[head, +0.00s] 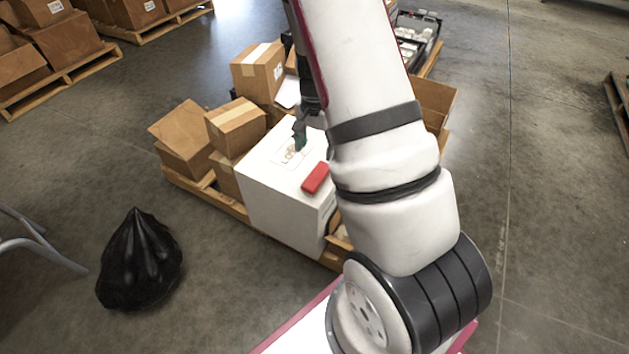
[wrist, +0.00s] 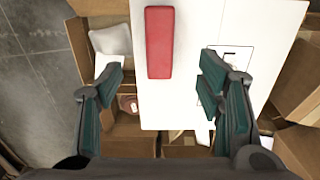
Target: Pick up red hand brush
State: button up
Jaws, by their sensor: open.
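The red hand brush (head: 316,177) lies on top of a large white box (head: 272,205) near its right edge. In the wrist view the brush (wrist: 160,42) is a plain red block on the white top (wrist: 190,100), upright in the picture and ahead of the fingertips. My gripper (head: 301,135) is over the far part of the white box, partly hidden by my arm in the head view. Its teal-padded fingers (wrist: 160,85) are wide apart with nothing between them, and the brush is not touched.
Cardboard boxes (head: 235,125) crowd the wooden pallet (head: 205,197) around the white box. A black bag (head: 139,262) stands on the floor at left, near grey metal tubing (head: 35,245). Another loaded pallet (head: 62,78) is at the upper left.

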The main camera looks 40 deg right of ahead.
aim_at(317, 175)
notch_tip(317, 175, down, 8)
jog(key=shift+r+b, duration=0.2)
jog(key=shift+b, duration=0.9)
jog(key=shift+w+d+f+b, duration=0.1)
jog(key=shift+d+f+b, duration=0.15)
jog(key=shift+f+b, duration=0.75)
jog(key=shift+w+d+f+b, duration=0.1)
jog(key=shift+d+f+b, duration=0.15)
jog(key=shift+f, duration=1.45)
jog(key=shift+r, duration=0.1)
jog(key=shift+s, duration=0.1)
jog(key=c, duration=1.3)
